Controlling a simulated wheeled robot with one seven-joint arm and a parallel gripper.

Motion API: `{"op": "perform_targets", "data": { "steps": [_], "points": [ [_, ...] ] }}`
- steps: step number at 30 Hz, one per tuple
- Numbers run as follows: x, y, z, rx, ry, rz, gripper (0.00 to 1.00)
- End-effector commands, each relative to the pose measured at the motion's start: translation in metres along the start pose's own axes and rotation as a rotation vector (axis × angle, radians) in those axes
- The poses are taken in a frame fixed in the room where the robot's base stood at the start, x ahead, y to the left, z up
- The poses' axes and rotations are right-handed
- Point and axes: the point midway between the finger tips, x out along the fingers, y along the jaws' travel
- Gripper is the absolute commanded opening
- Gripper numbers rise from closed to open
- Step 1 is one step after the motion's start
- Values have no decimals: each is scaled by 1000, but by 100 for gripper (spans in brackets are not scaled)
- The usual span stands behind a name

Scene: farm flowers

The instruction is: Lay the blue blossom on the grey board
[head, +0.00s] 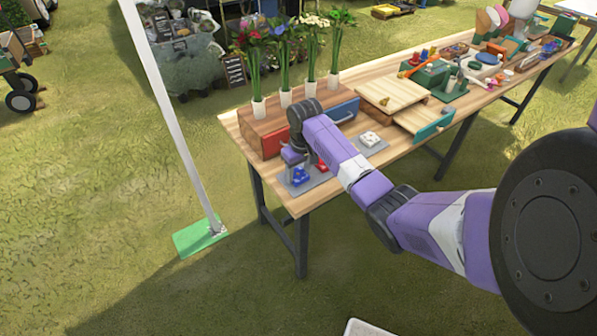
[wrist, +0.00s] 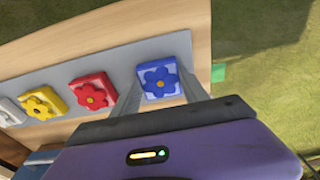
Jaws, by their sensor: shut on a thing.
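My gripper (wrist: 160,78) is shut on this tile, with one finger at each side. The grey board (wrist: 118,55) lies flat on the table under the row of blossoms, and shows in the head view (head: 320,181) partly behind my arm. The blue blossom is over the board's end; I cannot tell if it touches the board.
A red blossom (wrist: 92,91), a yellow blossom (wrist: 43,103) and a white one (wrist: 10,112) sit in a row beside the blue one. A wooden drawer box (head: 245,125) with potted flowers stands behind. A teal-fronted drawer (head: 433,127) lies farther right. Grass lies beyond the table edge.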

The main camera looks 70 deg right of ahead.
Motion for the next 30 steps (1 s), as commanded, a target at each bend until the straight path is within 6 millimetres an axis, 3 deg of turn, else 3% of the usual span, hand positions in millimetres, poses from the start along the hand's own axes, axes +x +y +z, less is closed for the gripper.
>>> {"op": "perform_targets", "data": {
  "steps": [7, 8, 11, 23, 30],
  "points": [
    [3, 0, 0, 0, -1, -1, 13],
    [3, 0, 0, 0, -1, -1, 56],
    [2, 0, 0, 0, -1, -1, 74],
    [-3, 0, -1, 0, 1, 0, 74],
    [-41, -1, -1, -2, 4, 0, 74]
  ]
}}
